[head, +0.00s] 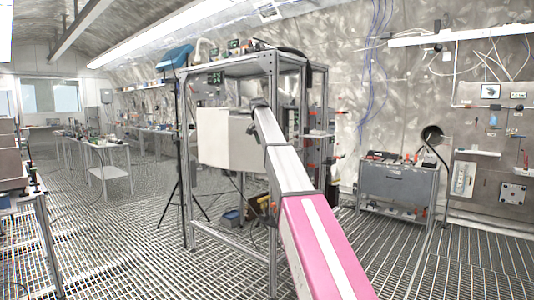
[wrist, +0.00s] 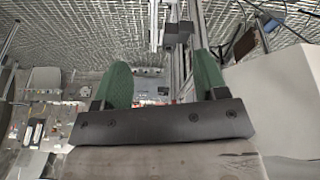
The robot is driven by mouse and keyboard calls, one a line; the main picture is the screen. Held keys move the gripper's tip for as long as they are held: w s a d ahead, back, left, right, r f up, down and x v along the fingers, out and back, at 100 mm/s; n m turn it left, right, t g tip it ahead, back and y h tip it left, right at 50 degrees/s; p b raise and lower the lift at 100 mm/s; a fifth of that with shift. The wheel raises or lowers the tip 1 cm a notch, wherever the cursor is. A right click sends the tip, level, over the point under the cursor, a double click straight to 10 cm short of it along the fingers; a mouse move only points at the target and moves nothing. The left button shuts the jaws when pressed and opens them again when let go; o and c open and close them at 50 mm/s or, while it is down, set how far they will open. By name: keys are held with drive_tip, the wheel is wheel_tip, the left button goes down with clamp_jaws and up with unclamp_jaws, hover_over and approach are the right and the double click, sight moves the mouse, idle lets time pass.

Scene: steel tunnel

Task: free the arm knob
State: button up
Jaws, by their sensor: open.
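My gripper (wrist: 162,62) shows in the wrist view with its two green fingers spread wide apart and nothing held between them. A small dark block (wrist: 178,33) sits on a metal post beyond the fingertips, apart from them; I cannot tell whether it is the arm knob. No knob can be made out for certain in either view. In the head view my arm reaches forward to the metal frame rack (head: 273,190), and its dark end is beside a white box (head: 214,135).
A white panel (wrist: 285,95) is close on the right in the wrist view. A tripod (head: 180,150) with a blue top stands left of the rack. A grey cabinet (head: 396,186) stands at the right wall. The grated floor (head: 110,240) is open at the left.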

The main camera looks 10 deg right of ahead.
drive_tip(key=shift+n, duration=0.3)
drive_tip(key=shift+s+f, duration=0.3)
drive_tip(key=shift+f, duration=0.6)
drive_tip(key=shift+s+f, duration=0.25)
drive_tip(key=shift+f, duration=0.6)
drive_tip(key=shift+s+f, duration=0.3)
drive_tip(key=shift+f, duration=0.6)
